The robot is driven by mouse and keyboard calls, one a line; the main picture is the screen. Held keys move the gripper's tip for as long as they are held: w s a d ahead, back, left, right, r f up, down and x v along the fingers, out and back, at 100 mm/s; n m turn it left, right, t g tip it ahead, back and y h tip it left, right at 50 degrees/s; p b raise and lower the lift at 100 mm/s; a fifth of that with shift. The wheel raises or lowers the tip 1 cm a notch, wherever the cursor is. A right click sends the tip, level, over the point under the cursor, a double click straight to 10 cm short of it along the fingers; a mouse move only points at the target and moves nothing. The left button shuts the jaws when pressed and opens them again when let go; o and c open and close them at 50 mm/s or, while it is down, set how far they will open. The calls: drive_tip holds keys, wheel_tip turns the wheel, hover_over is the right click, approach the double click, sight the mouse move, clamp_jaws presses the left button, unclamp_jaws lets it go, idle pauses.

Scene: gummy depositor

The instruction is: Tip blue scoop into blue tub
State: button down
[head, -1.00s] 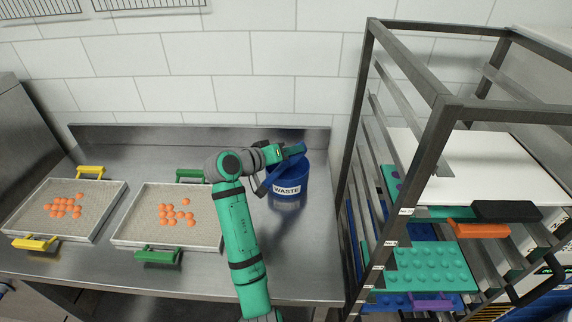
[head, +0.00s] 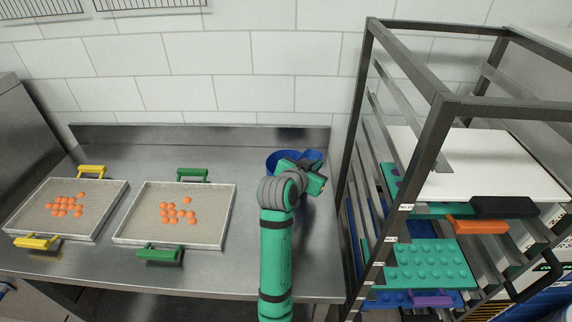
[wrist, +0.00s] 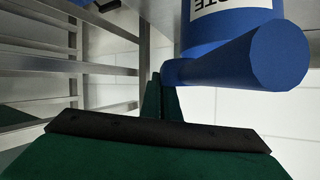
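The blue tub (head: 273,160) stands on the steel counter near the back, mostly hidden behind my arm in the head view. In the wrist view the tub (wrist: 200,38) shows at the top, its white label upside down. The blue scoop (wrist: 238,62) is a cylinder crossing in front of the tub there; its contents are not visible. A blue patch at the tub's right, likely the scoop (head: 313,154), shows in the head view. My gripper (wrist: 160,88) appears shut on the scoop's near end, with its fingers side by side. Whether scoop and tub touch is unclear.
Two shallow trays with orange gummies, one with green handles (head: 225,215) and one with yellow handles (head: 118,205), lie left of my arm. A metal rack (head: 362,130) with teal mold trays (head: 430,262) stands close on the right. The counter between is clear.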

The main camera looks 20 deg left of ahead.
idle(0.3)
drive_tip(key=shift+r, duration=1.95)
drive_tip(key=shift+a, duration=0.1)
drive_tip(key=shift+d, duration=0.2)
